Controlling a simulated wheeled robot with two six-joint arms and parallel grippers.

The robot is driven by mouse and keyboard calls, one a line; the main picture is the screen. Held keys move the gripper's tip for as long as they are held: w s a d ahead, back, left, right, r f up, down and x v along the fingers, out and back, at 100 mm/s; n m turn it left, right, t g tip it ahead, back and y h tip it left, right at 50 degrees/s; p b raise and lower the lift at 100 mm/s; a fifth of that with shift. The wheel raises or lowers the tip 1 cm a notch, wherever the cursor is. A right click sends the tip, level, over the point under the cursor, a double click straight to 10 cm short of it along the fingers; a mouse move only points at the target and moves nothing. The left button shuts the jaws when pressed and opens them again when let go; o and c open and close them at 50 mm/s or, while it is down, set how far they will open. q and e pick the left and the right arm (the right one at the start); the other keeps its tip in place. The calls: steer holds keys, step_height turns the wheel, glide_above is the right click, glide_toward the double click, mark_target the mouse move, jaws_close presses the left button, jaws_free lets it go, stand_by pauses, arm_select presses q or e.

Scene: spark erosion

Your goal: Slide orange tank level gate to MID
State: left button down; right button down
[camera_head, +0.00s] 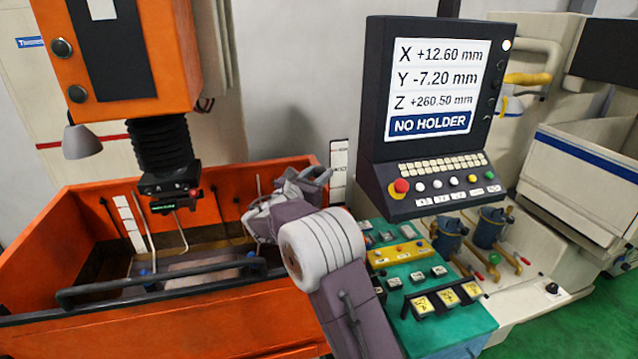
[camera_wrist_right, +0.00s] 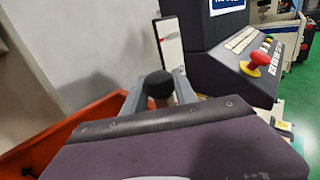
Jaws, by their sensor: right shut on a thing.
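The orange tank (camera_head: 285,318) fills the lower left of the head view; part of its orange wall (camera_wrist_right: 95,113) shows at the left of the right wrist view. A black knob (camera_wrist_right: 158,86), which looks like the level gate's handle, sits between the fingers of my right gripper (camera_head: 308,178). The fingers are shut on it. Behind the knob stands an upright white label strip (camera_wrist_right: 171,48) with dark edges; it also shows in the head view (camera_head: 338,168). Its markings are too small to read. The gate below the knob is hidden. My left gripper is out of view.
A dark control console (camera_head: 376,110) reading NO HOLDER stands just right of my gripper, with a red emergency button (camera_head: 400,187). Below it is a green bench (camera_head: 445,332) with small boxes. The orange machine head (camera_head: 125,55) hangs over the tank. A black rail (camera_head: 165,284) crosses the tank front.

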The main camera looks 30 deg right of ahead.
steer(key=shift+r, duration=0.95)
steer(key=c, duration=1)
jaws_free()
steer(key=shift+f, duration=0.1)
steer(key=shift+o, duration=0.2)
steer(key=shift+d, duration=0.1)
steer(key=b+v, duration=0.3)
steer(key=v, duration=0.6)
steer(key=shift+b, duration=0.4)
